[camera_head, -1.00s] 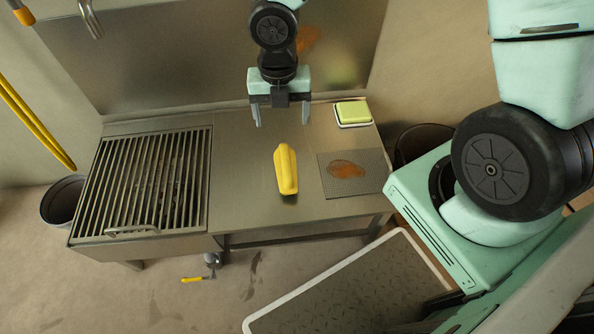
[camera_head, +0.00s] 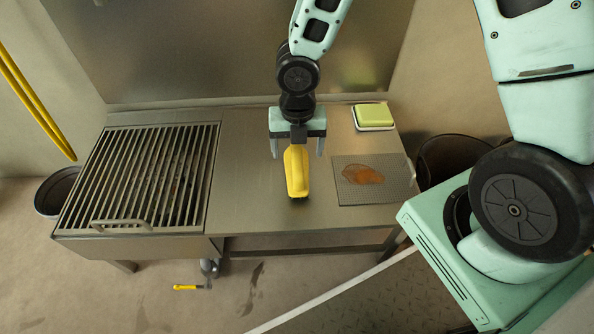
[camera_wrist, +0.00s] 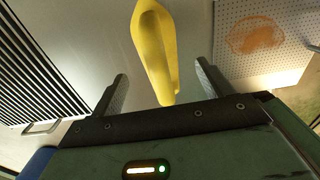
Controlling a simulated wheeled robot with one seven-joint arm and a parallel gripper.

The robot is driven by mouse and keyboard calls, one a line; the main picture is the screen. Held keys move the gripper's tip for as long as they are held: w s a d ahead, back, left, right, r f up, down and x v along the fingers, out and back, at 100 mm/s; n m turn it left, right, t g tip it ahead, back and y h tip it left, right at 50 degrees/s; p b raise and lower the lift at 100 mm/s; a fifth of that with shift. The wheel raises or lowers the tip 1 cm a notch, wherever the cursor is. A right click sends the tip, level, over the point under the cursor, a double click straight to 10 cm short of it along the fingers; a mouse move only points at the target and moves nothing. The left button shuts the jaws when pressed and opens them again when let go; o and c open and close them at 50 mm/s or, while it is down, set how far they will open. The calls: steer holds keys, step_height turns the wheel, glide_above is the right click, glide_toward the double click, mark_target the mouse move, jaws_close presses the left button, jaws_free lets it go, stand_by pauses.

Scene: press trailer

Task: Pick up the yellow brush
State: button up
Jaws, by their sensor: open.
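The yellow brush (camera_head: 297,172) lies on the steel counter (camera_head: 244,190), between the grill and the perforated mat. In the head view its far end is partly hidden behind my gripper (camera_head: 297,148). In the wrist view the yellow brush (camera_wrist: 155,50) has its near end between and just ahead of the open fingers of my gripper (camera_wrist: 162,90). The fingers stand apart on either side, with a gap to the brush, and hold nothing.
A barred grill (camera_head: 150,175) with a front handle is at left. A perforated mat (camera_head: 395,188) with an orange-brown stain lies at right. A yellow-green sponge (camera_head: 374,115) sits on a white tray behind it. Dark bins stand beside both ends of the counter.

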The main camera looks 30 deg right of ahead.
steer(key=shift+s+a+f+b, duration=0.15)
steer(key=shift+f+b, duration=2.05)
steer(key=shift+f, duration=0.4)
steer(key=shift+r, duration=0.1)
steer(key=c, duration=1.2)
step_height(320, 180, up, 10)
steer(key=p, duration=0.7)
steer(key=shift+c, duration=0.2)
steer(key=o, duration=0.4)
steer(key=shift+c, duration=0.7)
